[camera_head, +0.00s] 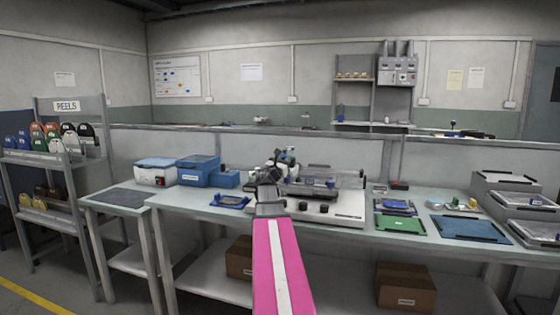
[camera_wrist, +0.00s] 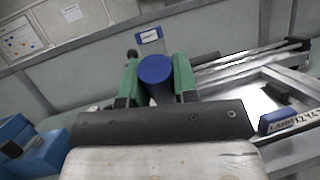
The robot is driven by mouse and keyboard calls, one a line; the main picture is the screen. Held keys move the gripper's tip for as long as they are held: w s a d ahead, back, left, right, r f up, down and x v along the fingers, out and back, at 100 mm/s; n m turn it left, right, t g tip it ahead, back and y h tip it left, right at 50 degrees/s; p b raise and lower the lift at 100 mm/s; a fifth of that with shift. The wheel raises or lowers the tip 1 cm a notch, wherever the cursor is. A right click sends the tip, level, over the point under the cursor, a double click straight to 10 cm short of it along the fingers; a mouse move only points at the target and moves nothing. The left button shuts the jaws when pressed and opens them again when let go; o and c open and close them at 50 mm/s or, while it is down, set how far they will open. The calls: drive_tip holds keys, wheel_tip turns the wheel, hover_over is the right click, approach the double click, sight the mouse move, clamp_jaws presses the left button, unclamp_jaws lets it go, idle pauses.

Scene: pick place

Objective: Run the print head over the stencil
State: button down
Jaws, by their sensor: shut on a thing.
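The stencil printer (camera_head: 340,211) is a white-based machine on the bench, right of centre, with black knobs on its front and a clear part at its right. My gripper (camera_head: 283,158) is at its left part, and my arm hides some of it. In the wrist view my gripper (camera_wrist: 156,80) has green fingers on both sides of a round blue handle (camera_wrist: 155,69), shut on it. The handle seems to belong to the print head, whose body is hidden. A framed bright sheet, probably the stencil (camera_wrist: 248,102), lies to the right of the fingers.
Blue boxes (camera_head: 198,170) and a white box with a blue lid (camera_head: 155,171) stand left of the printer. A green board (camera_head: 400,224) and a blue mat (camera_head: 469,228) lie to its right. Grey trays (camera_head: 525,205) fill the right end.

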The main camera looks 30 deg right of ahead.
drive_tip(key=c, duration=0.9)
unclamp_jaws()
drive_tip(key=v, duration=1)
drive_tip(key=shift+s+a+f, duration=0.15)
drive_tip(key=shift+a+f, duration=0.05)
drive_tip(key=shift+a, duration=0.15)
